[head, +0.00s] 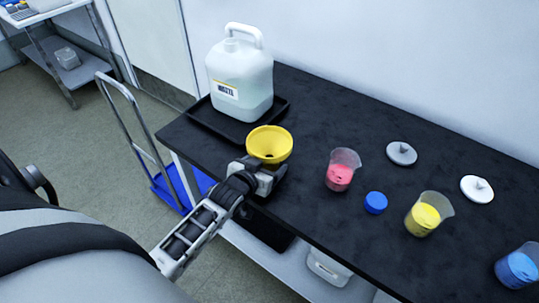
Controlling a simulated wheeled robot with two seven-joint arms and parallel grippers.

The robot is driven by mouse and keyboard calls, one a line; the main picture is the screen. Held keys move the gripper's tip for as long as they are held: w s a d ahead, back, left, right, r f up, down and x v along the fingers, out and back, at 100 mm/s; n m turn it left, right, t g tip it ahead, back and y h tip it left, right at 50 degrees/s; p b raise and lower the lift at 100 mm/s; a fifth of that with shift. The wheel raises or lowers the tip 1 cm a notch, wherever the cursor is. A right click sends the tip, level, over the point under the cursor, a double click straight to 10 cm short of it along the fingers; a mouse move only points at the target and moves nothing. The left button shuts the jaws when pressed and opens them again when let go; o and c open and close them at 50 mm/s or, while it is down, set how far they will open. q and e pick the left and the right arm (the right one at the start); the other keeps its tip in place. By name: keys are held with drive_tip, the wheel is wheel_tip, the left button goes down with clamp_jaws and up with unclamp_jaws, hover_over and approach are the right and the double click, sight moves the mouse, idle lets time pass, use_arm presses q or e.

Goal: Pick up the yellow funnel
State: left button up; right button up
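The yellow funnel (270,144) is upright, wide mouth up, near the left front part of the black table. My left gripper (268,181) is right below the funnel's cone, at its near side. The funnel's stem and the fingertips are hidden or too small to make out, so I cannot tell whether the fingers are closed on it. My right gripper is not in view.
A white waste jug (240,82) stands in a black tray (206,116) behind the funnel. Beakers with red (340,170), yellow (428,214) and blue (518,266) contents, a blue cap (375,202), a grey lid (401,153) and a white lid (477,189) are to the right.

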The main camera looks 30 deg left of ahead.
use_arm(q)
drive_tip(key=c, duration=1.1)
drive_tip(key=shift+r, duration=0.15)
